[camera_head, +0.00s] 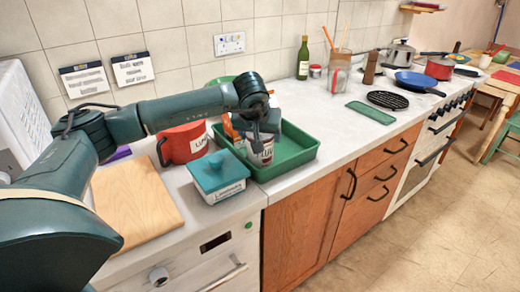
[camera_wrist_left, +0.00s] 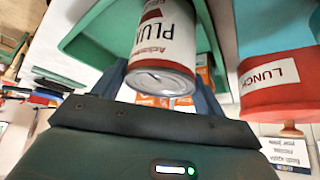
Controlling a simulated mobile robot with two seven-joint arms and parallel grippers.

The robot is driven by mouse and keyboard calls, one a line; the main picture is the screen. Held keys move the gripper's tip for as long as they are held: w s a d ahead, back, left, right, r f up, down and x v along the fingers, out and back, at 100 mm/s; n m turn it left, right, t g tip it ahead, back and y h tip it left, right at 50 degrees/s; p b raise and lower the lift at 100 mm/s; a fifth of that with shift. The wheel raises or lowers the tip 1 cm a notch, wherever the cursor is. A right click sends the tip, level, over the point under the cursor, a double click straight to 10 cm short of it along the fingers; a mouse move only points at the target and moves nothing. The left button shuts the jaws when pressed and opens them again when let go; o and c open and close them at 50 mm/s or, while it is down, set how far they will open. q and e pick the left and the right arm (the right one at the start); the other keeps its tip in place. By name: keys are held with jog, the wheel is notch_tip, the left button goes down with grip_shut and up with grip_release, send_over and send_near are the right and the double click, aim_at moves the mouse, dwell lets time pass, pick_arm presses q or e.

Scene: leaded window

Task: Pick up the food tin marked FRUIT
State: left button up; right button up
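A white and dark red tin (camera_wrist_left: 165,42) shows large in the left wrist view, and its label begins with PLUM. I see no tin marked FRUIT. In the head view the tin (camera_head: 262,155) is over or in the green tray (camera_head: 303,150), just under my left gripper (camera_head: 262,132). In the left wrist view my left gripper's two dark fingers (camera_wrist_left: 163,88) stand apart, one on each side of the tin. The tin covers part of them, so contact is unclear. I cannot tell whether the tin is lifted. My right gripper is not in view.
A red container (camera_head: 183,143) and a teal lidded box (camera_head: 219,175) stand left of the tray. Orange packaging (camera_wrist_left: 203,72) is behind the tin. A wooden board (camera_head: 135,200) lies at the left.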

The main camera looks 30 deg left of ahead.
pick_arm(q)
jog(key=shift+r, duration=0.1)
jog(key=c, duration=0.9)
jog(key=shift+r, duration=0.1)
